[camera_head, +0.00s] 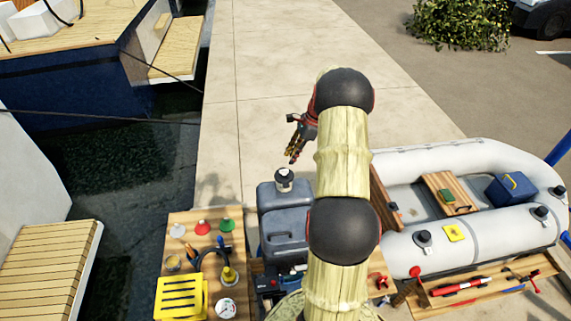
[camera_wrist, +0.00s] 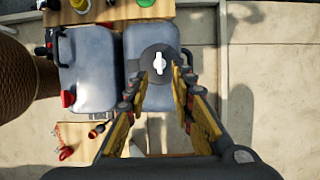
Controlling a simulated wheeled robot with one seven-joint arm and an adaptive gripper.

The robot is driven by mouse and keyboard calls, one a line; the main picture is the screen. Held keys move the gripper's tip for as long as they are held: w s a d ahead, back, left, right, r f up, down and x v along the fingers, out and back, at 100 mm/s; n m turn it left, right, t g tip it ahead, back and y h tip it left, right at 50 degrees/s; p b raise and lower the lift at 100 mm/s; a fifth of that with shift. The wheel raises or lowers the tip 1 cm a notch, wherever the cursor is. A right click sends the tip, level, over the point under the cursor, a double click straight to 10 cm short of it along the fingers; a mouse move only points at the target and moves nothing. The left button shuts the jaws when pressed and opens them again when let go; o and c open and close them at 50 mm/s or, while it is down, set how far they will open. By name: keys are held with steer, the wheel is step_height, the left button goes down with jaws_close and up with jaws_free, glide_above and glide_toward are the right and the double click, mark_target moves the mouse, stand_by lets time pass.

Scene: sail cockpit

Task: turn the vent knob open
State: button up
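The vent knob (camera_wrist: 159,64) is a small white bar-shaped handle on a round dark cap, on top of a grey-blue jerry can (camera_wrist: 160,38). In the head view the white-and-dark cap (camera_head: 284,173) stands at the back of the can (camera_head: 268,196). My gripper (camera_wrist: 158,88) is open and empty. In the wrist view its fingers lie left and right of the cap, with the knob between and just beyond the tips. In the head view my gripper (camera_head: 294,152) hangs above and slightly right of the cap, apart from it.
A second grey-blue can (camera_wrist: 88,70) stands beside the first. A wooden table (camera_head: 176,228) holds funnels, a yellow crate (camera_head: 181,298) and a gauge. A grey inflatable boat (camera_head: 470,165) lies right. Open paving (camera_head: 260,80) lies behind, with water to the left.

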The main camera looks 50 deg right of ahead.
mark_target(285, 170)
steer(key=shift+p+x, duration=0.4)
steer(key=shift+x, duration=3.2)
steer(key=shift+c, duration=0.4)
jaws_close()
